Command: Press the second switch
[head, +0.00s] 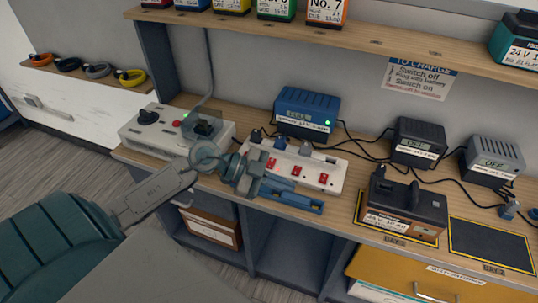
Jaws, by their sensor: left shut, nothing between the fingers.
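A white power strip (334,168) lies on the bench with a row of red switches. I see a left red switch (271,163), a middle red switch (296,172) and a right red switch (323,178). Plugs with dark cables sit along its back edge. My left gripper (318,206) is shut and empty, its blue fingers pointing right in front of the strip, below the switches in the picture. My left wrist hides the strip's left end. I cannot tell whether the fingers touch the strip. My right gripper is not in view.
A blue charger (307,112) reading FULL shows a green light. A dark charger (419,142) and a grey charger (492,160) read OFF. A battery (404,205) stands in bay 1; bay 2 (491,246) is empty. A control box (150,128) with a red button stands left. Shelf above.

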